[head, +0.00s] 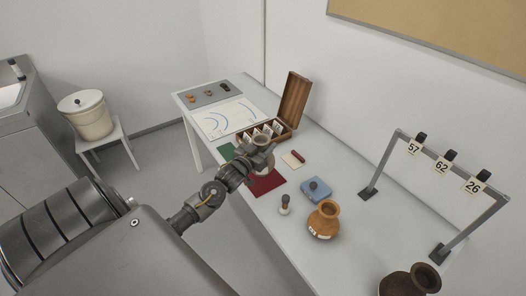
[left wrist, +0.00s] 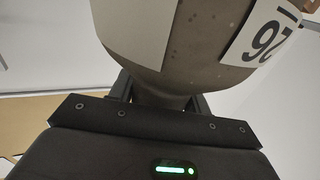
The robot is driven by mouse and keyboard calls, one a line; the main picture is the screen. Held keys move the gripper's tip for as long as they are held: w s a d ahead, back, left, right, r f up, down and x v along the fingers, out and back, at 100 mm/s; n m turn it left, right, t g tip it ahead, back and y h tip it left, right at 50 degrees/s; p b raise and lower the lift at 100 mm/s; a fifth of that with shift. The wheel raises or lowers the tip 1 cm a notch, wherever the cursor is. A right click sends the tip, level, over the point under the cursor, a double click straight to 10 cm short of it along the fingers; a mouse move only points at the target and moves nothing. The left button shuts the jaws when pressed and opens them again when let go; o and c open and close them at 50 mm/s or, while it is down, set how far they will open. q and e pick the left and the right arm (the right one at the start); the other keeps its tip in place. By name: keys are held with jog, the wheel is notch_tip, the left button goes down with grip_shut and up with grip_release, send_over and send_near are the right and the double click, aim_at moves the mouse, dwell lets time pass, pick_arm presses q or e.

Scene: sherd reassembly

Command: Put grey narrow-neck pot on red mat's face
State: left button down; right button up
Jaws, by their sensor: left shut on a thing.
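The grey narrow-neck pot (head: 262,141) is in my left gripper (head: 257,153), at the far edge of the red mat in the head view. In the left wrist view the grey pot (left wrist: 185,65) fills the top middle, narrowing to a neck between the fingers, with a paper tag reading 26 on its side. The red mat (head: 267,184) lies flat on the table, partly hidden by my gripper. I cannot tell whether the pot touches the mat or hangs above it. My right gripper is not in view.
A green mat (head: 227,151) and an open wooden box (head: 291,101) are close by. An orange pot (head: 324,218), a blue block (head: 315,189) and a dark brown pot (head: 409,280) stand nearer. A numbered frame (head: 444,160) rises at right.

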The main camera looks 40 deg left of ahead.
pick_arm(q)
jog(key=shift+w+a, duration=0.15)
notch_tip(320, 180, down, 3)
jog(key=shift+w+p, duration=0.1)
jog(key=shift+p, duration=0.3)
jog(key=shift+f, duration=0.2)
jog(key=shift+f, duration=0.15)
jog(key=c, duration=0.7)
grip_release()
